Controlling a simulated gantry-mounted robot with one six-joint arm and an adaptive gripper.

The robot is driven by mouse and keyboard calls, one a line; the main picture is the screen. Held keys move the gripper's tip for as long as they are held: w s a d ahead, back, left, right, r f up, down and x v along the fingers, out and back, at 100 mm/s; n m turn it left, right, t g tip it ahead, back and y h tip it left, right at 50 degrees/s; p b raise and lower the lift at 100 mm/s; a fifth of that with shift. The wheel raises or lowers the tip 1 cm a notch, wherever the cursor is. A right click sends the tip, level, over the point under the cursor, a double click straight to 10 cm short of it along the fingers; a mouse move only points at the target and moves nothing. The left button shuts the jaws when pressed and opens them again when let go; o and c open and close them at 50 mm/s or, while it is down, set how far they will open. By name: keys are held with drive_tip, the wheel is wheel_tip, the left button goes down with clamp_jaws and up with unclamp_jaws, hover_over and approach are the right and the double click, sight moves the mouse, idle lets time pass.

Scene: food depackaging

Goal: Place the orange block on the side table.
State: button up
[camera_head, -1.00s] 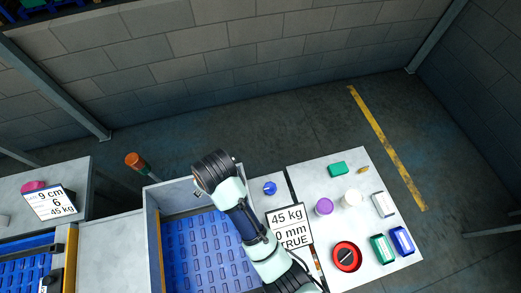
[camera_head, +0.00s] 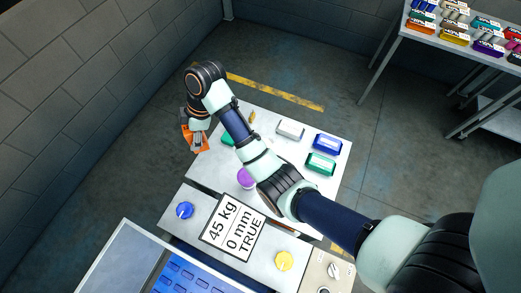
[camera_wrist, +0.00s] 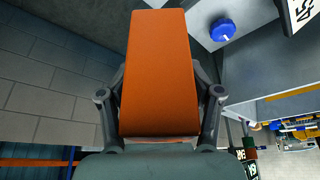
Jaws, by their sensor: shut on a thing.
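My gripper (camera_head: 196,142) is shut on the orange block (camera_head: 190,137). In the wrist view the orange block (camera_wrist: 160,70) fills the middle, gripped between both fingers. In the head view my gripper holds it in the air at the left of the side table (camera_head: 300,200), and the block appears just outside the table's left edge, over the floor. The side table is a light grey surface with several objects on it. My arm crosses the table and hides part of it.
On the table are a green block (camera_head: 228,139), a white box (camera_head: 290,129), a blue box (camera_head: 327,145), a green box (camera_head: 320,164) and a purple round thing (camera_head: 246,178). A sign (camera_head: 234,227) and a blue knob (camera_head: 185,210) are in front. A stocked shelf (camera_head: 405,25) stands at upper right.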

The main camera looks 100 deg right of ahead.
wheel_tip(320, 180, down, 20)
drive_tip(key=b, duration=0.5)
drive_tip(key=shift+f, duration=0.15)
drive_tip(key=o, duration=1.4)
